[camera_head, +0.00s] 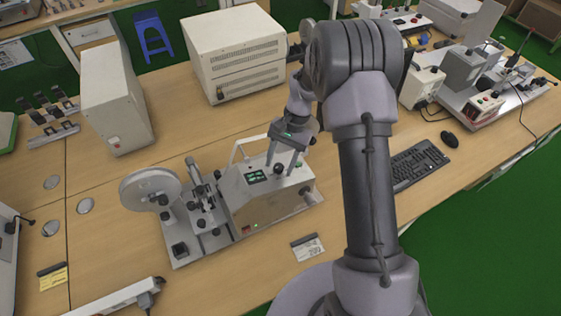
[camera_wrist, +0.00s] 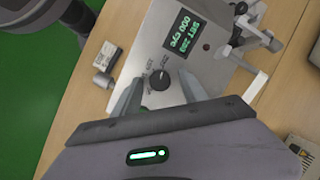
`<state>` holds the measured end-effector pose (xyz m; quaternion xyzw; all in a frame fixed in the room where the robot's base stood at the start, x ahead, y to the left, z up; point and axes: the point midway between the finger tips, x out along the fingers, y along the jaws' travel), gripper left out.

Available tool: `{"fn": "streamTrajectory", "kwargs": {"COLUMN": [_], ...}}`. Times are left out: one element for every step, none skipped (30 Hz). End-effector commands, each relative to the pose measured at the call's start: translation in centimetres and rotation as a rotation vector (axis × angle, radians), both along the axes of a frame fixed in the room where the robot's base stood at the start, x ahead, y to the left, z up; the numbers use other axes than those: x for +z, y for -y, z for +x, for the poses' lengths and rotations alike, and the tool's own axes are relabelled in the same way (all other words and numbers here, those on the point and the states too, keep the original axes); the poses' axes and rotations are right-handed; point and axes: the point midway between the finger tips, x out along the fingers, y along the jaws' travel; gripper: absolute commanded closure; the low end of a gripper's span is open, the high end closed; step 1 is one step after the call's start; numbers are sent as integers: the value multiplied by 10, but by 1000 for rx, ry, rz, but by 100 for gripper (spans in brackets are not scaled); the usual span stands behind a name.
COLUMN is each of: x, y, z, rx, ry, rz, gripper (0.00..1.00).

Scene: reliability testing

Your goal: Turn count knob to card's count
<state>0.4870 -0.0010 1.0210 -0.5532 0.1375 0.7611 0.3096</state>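The count knob (camera_head: 279,170) is a small dark round knob on top of a white control box (camera_head: 243,196). It also shows in the wrist view (camera_wrist: 159,80), with a light pointer mark and printing around it. My gripper (camera_head: 281,167) is open above the box, its fingers on either side of the knob, with gaps visible. The green display (camera_head: 255,177) beside the knob shows a SET line and "000 cyc" in the wrist view (camera_wrist: 185,30); the SET number is hard to read. The card (camera_head: 308,247) lies on the table before the box and seems to read 200.
A tester with a pale wheel (camera_head: 150,188) adjoins the box on the left. A keyboard (camera_head: 417,163) and mouse (camera_head: 449,139) lie to the right. White cabinets (camera_head: 117,97) stand behind. The table around the card is mostly clear.

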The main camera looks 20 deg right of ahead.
Motion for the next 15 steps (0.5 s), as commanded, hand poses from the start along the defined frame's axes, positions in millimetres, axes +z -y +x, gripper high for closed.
{"fn": "streamTrajectory", "kwargs": {"x": [0,0,1,2,4,9,13,18,27,34,42,53,61,70,82], "y": [0,0,0,1,1,3,4,6,9,11,14,18,20,24,27], "z": [0,0,0,0,1,2,3,4,6,8,9,12,13,15,18], "rx": [0,0,0,0,0,0,-1,-2,-1,-1,0,0,-1,-2,-3], "ry": [0,0,0,0,1,1,1,2,2,3,4,5,3,3,4], "rz": [0,0,0,0,-1,1,0,1,0,0,0,-1,0,-1,0], "gripper": [50,50,50,50,50,50,50,50,50,50,50,50,50,50,50]}}
